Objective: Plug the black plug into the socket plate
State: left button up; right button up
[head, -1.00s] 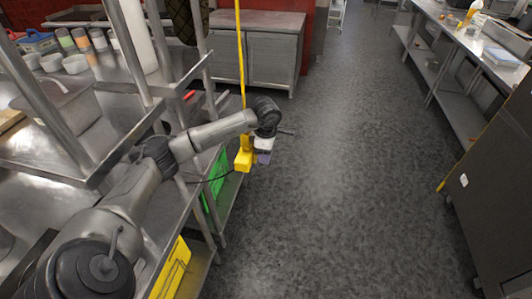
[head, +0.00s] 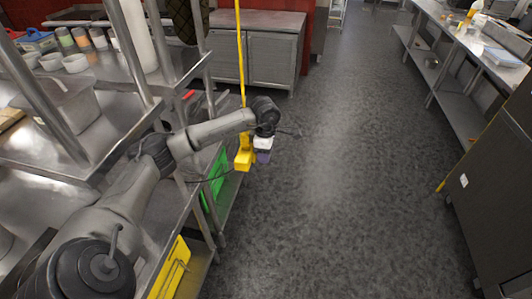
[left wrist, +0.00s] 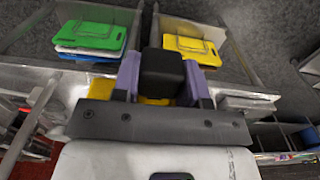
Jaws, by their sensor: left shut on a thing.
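My left gripper (head: 263,157) hangs low beside the steel shelving in the head view. In the left wrist view the black plug (left wrist: 162,72) sits between the purple fingers of the left gripper (left wrist: 160,80), which is shut on it. A yellow box (head: 243,160) hangs on a yellow cord just left of the gripper in the head view. A yellow patch, likely this box (left wrist: 155,100), shows behind the plug in the left wrist view. Its socket face is hidden, and I cannot tell whether plug and box touch. My right gripper is not in view.
Steel shelving (head: 75,165) stands close on the left, with green (head: 214,185) and yellow boards (head: 172,268) in its lower part. A thin dark cable runs from near the gripper to the shelving. The floor (head: 340,190) to the right is clear.

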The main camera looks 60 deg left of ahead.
pick_arm(q)
jog(key=shift+w, duration=0.15)
dwell(0.4)
jog(key=shift+w+d+p, duration=0.3)
jog(key=shift+w+d, duration=0.3)
jog(key=shift+d, duration=0.05)
jog(key=shift+s+a, duration=0.55)
jog(key=shift+s, duration=0.05)
dwell(3.0)
jog(key=shift+w+d, duration=0.55)
jog(key=shift+w, duration=0.05)
dwell(0.8)
jog(key=shift+s+a, duration=0.6)
jog(key=shift+s, duration=0.05)
dwell(1.2)
